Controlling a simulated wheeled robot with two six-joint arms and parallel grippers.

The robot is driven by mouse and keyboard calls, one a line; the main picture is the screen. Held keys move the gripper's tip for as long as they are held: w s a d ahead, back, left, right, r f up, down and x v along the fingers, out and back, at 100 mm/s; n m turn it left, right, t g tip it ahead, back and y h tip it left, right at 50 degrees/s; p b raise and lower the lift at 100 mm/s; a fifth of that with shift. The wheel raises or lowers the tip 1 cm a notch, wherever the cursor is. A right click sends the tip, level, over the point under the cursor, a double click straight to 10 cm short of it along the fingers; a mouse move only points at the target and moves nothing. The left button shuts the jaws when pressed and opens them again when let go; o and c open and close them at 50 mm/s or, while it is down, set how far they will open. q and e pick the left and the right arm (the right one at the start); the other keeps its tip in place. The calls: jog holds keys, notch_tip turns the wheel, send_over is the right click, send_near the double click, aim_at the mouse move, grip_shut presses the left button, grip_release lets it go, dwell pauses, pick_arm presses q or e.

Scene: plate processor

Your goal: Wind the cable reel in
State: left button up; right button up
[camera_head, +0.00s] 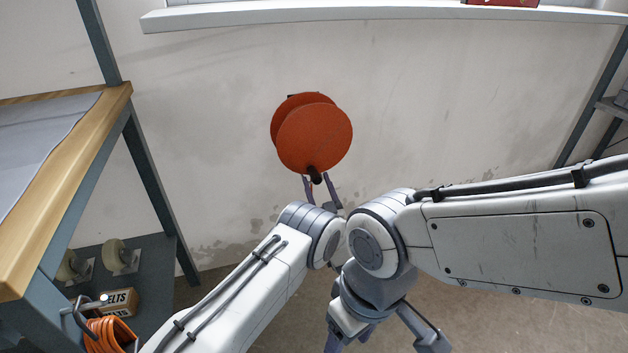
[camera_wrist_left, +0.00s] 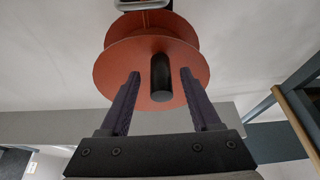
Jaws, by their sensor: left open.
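The cable reel (camera_head: 314,134) is a pair of orange-red discs mounted on the wall. A short black crank handle (camera_head: 315,175) sticks out from the lower part of its front disc. In the left wrist view the reel (camera_wrist_left: 125,73) fills the upper middle, and the handle (camera_wrist_left: 160,80) hangs between the fingers. My left gripper (camera_head: 318,180) is open, with one finger on each side of the handle; a gap shows on both sides in the wrist view (camera_wrist_left: 158,80). My right gripper (camera_head: 385,345) is low in the head view, partly cut off by the bottom edge.
A wooden-topped workbench (camera_head: 100,125) stands at the left, with castors, a box (camera_head: 118,302) and an orange cable coil (camera_head: 105,336) on its lower shelf. A white ledge (camera_head: 380,14) crosses the wall above. A metal rack (camera_head: 597,95) stands at the right. The wall around the reel is clear.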

pick_arm(q)
jog(key=shift+b+x, duration=0.3)
jog(key=shift+x, duration=1.15)
grip_shut()
jog(key=shift+s, duration=0.1)
